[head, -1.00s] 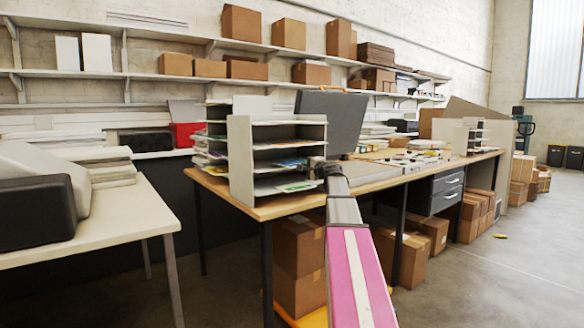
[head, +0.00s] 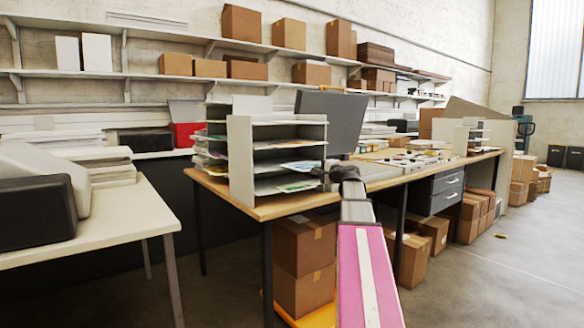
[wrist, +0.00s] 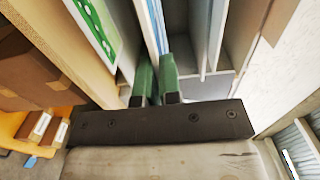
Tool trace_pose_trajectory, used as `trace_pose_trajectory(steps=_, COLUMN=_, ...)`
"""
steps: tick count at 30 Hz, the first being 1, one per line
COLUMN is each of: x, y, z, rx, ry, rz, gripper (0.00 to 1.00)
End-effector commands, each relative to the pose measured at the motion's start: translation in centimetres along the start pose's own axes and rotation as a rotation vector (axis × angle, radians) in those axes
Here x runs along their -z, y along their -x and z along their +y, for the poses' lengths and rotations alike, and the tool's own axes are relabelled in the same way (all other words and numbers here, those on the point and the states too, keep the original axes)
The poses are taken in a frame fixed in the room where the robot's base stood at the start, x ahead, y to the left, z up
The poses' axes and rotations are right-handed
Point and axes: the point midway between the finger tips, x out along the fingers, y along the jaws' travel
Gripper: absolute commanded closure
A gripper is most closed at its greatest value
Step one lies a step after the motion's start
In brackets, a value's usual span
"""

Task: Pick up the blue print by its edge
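The blue print (wrist: 155,25) shows edge-on in the wrist view as a thin white and blue strip running up from between my fingertips. My gripper (wrist: 158,72) has two green fingers close together, one on each side of that strip, and looks shut on its edge. In the head view my gripper (head: 330,174) is at the open front of the grey sorter (head: 241,160). A sheet (head: 301,167) sticks out of a middle compartment toward my gripper. The print's face is not visible in the wrist view.
A sheet with green printing (wrist: 97,28) lies in a neighbouring compartment beside my fingers. The sorter stands on the wooden table (head: 262,208), near its front corner. A dark grey panel (head: 335,118) rises behind it. Cardboard boxes (head: 304,245) sit underneath.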

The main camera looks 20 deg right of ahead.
Motion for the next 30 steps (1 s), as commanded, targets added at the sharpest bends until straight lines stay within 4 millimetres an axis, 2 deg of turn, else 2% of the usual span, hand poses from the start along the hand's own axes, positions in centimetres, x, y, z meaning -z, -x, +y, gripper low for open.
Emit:
trace_pose_trajectory(steps=18, x=-0.1, y=5.2, z=0.0, rx=0.0, ry=0.0, rz=0.0, gripper=1.0)
trace_pose_trajectory(steps=30, x=0.0, y=5.7, z=0.0, rx=0.0, ry=0.0, rz=0.0, gripper=1.0)
